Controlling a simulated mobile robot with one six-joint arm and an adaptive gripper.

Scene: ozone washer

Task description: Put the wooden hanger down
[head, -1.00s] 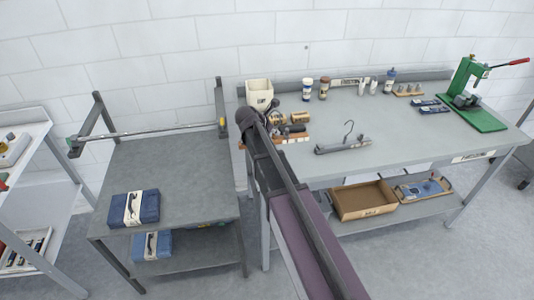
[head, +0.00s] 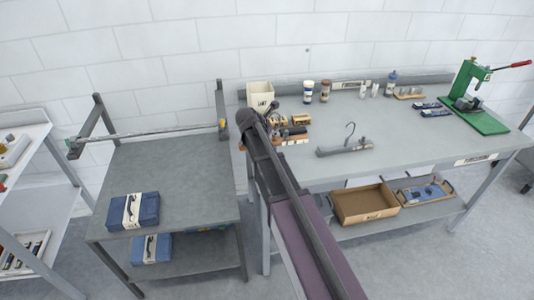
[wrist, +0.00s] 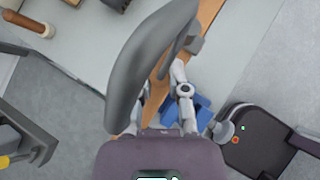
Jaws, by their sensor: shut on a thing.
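In the wrist view a thick, curved grey piece, which I take to be the wooden hanger (wrist: 150,60), rises close to the camera. My gripper (wrist: 160,88) is shut on it. The piece covers most of the left finger; the right finger shows beside it. Its far end and any hook are hidden or outside the picture. In the head view my arm hides the gripper and what it holds. A separate grey hanger-like piece with an upright hook (head: 345,149) rests on the workbench, apart from my arm.
The grey workbench (head: 410,128) has free surface right of the hooked piece. A cream bin (head: 260,95), small wooden items (head: 299,120) and bottles (head: 325,92) stand on it. A green press (head: 482,110) is at the right. The left table (head: 175,180) holds a blue case (head: 147,210).

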